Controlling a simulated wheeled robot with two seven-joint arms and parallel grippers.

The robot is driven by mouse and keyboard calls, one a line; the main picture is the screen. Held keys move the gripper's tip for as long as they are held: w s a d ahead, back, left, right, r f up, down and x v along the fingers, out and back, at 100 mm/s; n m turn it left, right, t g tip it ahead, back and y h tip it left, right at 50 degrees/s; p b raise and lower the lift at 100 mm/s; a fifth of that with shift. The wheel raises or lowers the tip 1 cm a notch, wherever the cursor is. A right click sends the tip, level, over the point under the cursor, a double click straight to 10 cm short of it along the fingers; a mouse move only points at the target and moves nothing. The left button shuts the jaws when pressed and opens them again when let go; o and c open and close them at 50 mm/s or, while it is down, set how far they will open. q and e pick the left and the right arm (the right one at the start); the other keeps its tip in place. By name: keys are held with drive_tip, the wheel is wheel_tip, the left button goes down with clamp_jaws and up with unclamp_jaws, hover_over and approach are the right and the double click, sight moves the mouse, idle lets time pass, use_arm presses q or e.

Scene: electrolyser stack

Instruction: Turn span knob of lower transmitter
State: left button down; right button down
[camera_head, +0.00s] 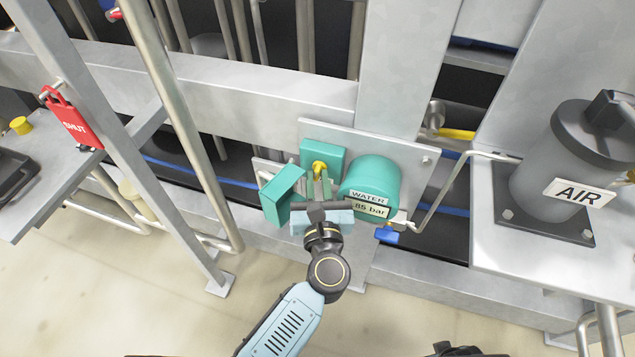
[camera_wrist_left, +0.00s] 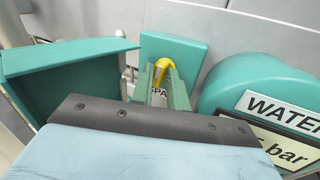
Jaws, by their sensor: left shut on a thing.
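The lower transmitter has a teal back box (camera_head: 324,154) and a round teal housing (camera_head: 372,184) labelled WATER, 85 bar, on a grey plate. A teal cover (camera_head: 285,194) stands swung out at its left. The yellow span knob (camera_head: 319,167) is on the back box. My left gripper (camera_head: 319,183) reaches in between cover and housing, its fingers shut on the knob. In the left wrist view the yellow knob (camera_wrist_left: 165,68) shows at the fingertips, and the fingers partly hide a label beginning SPA.
A blue-handled valve (camera_head: 387,235) sits just below the round housing. A grey AIR canister (camera_head: 570,165) stands on a shelf at the right. A red SHUT tag (camera_head: 72,122) hangs at the left. Steel posts and pipes flank the transmitter; the floor in front is clear.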

use_arm(q)
drive_tip(key=shift+f+m+t+b, duration=0.25)
drive_tip(key=shift+m+t+b, duration=0.25)
drive_tip(key=shift+m+b, duration=0.6)
drive_tip(key=m+t+b, duration=0.1)
drive_tip(key=m, duration=0.2)
drive_tip(key=m+h+b, duration=0.1)
drive_tip(key=m, duration=0.2)
drive_tip(key=shift+f+t+h, duration=0.1)
drive_tip(key=shift+t+h, duration=0.2)
drive_tip(key=shift+t, duration=0.1)
drive_tip(key=shift+a+m+h+b, duration=0.15)
drive_tip(key=shift+m+h, duration=0.3)
drive_tip(key=shift+m, duration=0.55)
drive_tip(key=shift+m+h+b, duration=0.2)
drive_tip(key=shift+m+h, duration=0.25)
drive_tip(key=shift+m, duration=0.55)
use_arm(e)
drive_tip(key=w+a+r, duration=0.2)
drive_tip(key=r, duration=0.3)
drive_tip(key=w+a+r, duration=0.3)
drive_tip(key=r, duration=0.3)
drive_tip(key=shift+w+r+t+y, duration=0.2)
drive_tip(key=shift+t+y, duration=0.1)
drive_tip(key=shift+t, duration=0.1)
use_arm(q)
drive_tip(key=shift+t, duration=0.3)
drive_tip(key=c, duration=1.6)
unclamp_jaws()
drive_tip(key=shift+c, duration=0.2)
